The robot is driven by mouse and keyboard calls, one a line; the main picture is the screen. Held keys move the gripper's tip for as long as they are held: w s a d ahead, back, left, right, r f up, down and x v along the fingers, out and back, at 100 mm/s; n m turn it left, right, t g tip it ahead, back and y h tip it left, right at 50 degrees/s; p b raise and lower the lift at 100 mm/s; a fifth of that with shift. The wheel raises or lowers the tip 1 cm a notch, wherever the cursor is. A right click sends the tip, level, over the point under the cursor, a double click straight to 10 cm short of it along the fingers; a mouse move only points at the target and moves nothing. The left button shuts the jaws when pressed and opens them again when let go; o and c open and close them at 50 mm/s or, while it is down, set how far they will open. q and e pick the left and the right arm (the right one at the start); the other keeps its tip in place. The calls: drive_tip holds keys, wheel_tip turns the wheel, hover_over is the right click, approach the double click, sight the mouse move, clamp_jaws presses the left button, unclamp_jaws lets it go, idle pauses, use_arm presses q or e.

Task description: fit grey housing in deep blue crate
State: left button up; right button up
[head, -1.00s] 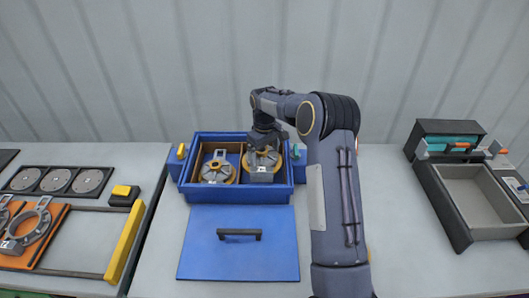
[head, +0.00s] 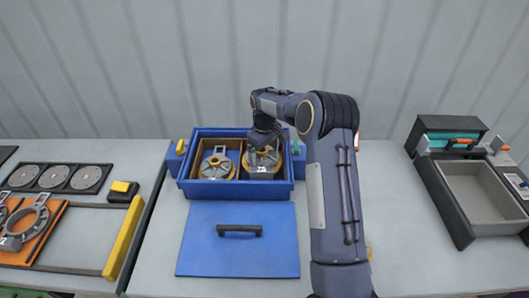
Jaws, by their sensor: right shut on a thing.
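The deep blue crate (head: 236,190) stands open on the table in the middle of the head view, with a divider making a left and a right compartment. One grey housing (head: 217,166) with a yellowish ring lies in the left compartment. A second grey housing (head: 262,172) is in the right compartment, partly hidden by my right gripper (head: 264,150). The right gripper points down over it and is shut on it. I cannot tell whether this housing touches the crate floor. My left gripper is not in view.
A blue lid (head: 238,250) with a black handle lies flat in front of the crate. At left, an orange plate (head: 38,232) carries grey ring parts beside a yellow bar (head: 123,238). A dark-framed grey bin (head: 480,195) stands at right. Table between is clear.

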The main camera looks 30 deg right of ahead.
sight(265, 156)
drive_tip(key=shift+f+b, duration=1.05)
drive_tip(key=shift+f, duration=0.45)
drive_tip(key=shift+f+b, duration=0.3)
drive_tip(key=shift+f, duration=0.05)
drive_tip(key=shift+f+b, duration=0.75)
drive_tip(key=shift+f, duration=0.3)
drive_tip(key=shift+r, duration=0.1)
idle(0.5)
drive_tip(key=shift+r+p, duration=1.45)
drive_tip(key=shift+r, duration=0.5)
drive_tip(key=shift+s+a+r+p, duration=0.15)
drive_tip(key=shift+r+p, duration=0.3)
drive_tip(key=shift+r, duration=0.3)
drive_tip(key=shift+r+p, duration=0.45)
drive_tip(key=shift+r, duration=0.05)
drive_tip(key=shift+r+p, duration=0.6)
drive_tip(key=shift+r, duration=0.35)
